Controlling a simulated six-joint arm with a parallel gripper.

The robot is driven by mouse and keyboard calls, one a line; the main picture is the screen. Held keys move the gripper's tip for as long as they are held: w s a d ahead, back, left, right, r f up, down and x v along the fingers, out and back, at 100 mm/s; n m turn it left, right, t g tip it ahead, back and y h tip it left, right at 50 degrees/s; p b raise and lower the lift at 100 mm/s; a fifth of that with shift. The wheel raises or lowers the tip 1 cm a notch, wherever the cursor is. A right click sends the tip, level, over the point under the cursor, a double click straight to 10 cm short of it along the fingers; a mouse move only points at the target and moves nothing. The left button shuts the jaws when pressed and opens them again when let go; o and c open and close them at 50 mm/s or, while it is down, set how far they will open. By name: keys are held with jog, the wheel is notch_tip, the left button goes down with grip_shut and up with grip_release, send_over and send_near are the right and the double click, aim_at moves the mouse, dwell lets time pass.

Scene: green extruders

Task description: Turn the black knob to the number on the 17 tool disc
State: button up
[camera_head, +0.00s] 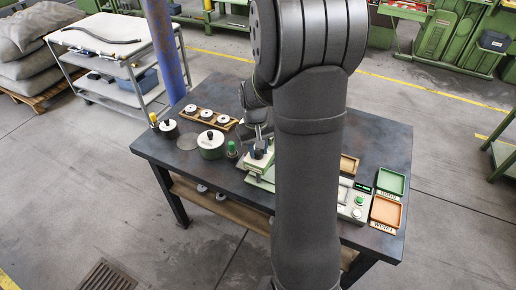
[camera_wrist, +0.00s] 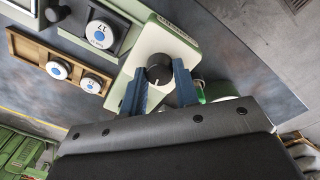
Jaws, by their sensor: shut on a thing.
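The black knob (camera_wrist: 159,70) sits on the cream top of a green-sided device (camera_wrist: 165,45) in the wrist view. My gripper (camera_wrist: 160,74) has its blue fingers on either side of the knob and is shut on it. A white disc marked 17 (camera_wrist: 100,33) with a blue centre lies in a dark holder beside the knob's panel. The number marks around the knob are too small to read. In the head view the device (camera_head: 262,172) is partly hidden by my arm, and the knob cannot be made out.
A wooden rack (camera_wrist: 30,50) holds further white discs (camera_wrist: 58,69). In the head view, white-topped pots (camera_head: 210,150) stand left of the device. A green tray (camera_head: 391,181) and an orange tray (camera_head: 386,211) lie at the table's right. A blue post (camera_head: 165,50) rises behind the table.

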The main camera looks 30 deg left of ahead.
aim_at(256, 151)
jog(key=shift+m, duration=1.2)
jog(key=shift+w, duration=0.1)
jog(key=o, duration=1)
jog(key=shift+r, duration=0.15)
jog(key=r, duration=1.7)
jog(key=shift+s+a+r, duration=0.1)
jog(key=shift+s+a, duration=0.2)
jog(key=shift+a, duration=0.05)
